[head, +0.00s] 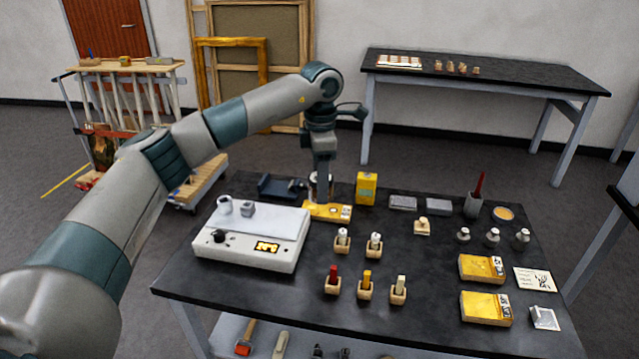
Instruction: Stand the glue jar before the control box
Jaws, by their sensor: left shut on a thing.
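The control box (251,239) is a low white case with a dark knob and a lit yellow display, at the left of the black table. My left gripper (321,190) points down just beyond its right back corner. It is shut on a small pale, round thing that looks like the glue jar (317,178), mostly hidden by the gripper. A flat yellow piece with a label (327,211) lies right below the gripper; I cannot tell whether the jar touches it. My right gripper is not in view.
A yellow box (366,188) stands behind. A narrow bare strip of table (230,284) runs along the box's front.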

